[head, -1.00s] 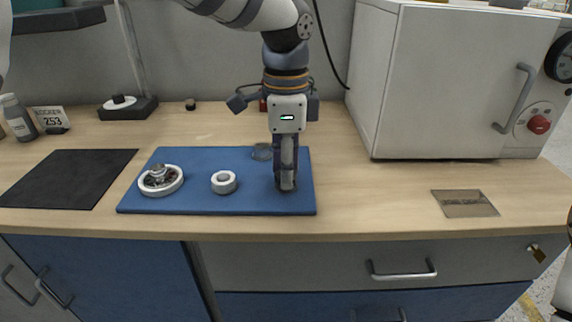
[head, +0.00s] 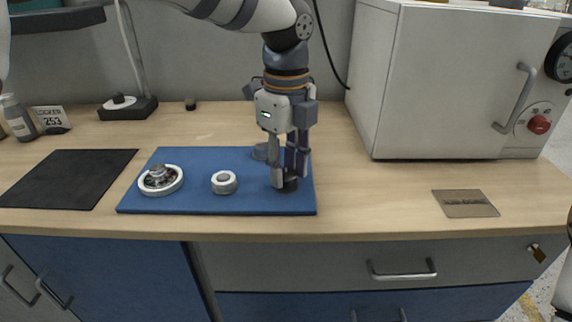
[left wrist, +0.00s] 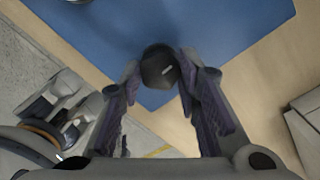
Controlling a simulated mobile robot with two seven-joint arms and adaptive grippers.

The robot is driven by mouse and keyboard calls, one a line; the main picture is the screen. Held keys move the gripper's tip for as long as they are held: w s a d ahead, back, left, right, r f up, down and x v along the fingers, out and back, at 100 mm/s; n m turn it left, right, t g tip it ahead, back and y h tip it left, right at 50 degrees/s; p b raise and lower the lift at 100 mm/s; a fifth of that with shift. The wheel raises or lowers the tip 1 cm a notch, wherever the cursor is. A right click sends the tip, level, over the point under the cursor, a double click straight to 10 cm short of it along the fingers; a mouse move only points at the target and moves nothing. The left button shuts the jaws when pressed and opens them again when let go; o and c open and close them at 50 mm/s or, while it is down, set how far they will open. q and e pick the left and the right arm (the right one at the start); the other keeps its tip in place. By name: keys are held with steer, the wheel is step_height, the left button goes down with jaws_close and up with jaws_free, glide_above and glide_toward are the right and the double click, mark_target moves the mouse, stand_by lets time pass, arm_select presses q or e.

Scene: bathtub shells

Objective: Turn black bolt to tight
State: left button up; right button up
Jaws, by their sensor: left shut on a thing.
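The black bolt (head: 288,184) stands upright near the right end of the blue mat (head: 200,204). Its dark head (left wrist: 158,68) with a small pale mark shows between my fingertips in the left wrist view. My left gripper (head: 287,178) points straight down over the bolt with its fingers on either side, shut on it. The fingers hide part of the bolt in the head view.
A white ring with a metal centre (head: 160,180) and a small white ring piece (head: 224,182) lie left on the mat. A grey ring (head: 262,152) lies behind my gripper. A white oven-like box (head: 450,85) stands at the right. A black mat (head: 66,178) lies at the left.

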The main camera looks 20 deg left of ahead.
mark_target(286, 173)
stand_by(0.4)
arm_select(q)
steer(key=o, duration=1.1)
steer(key=shift+o, duration=0.2)
step_height(286, 173, up, 12)
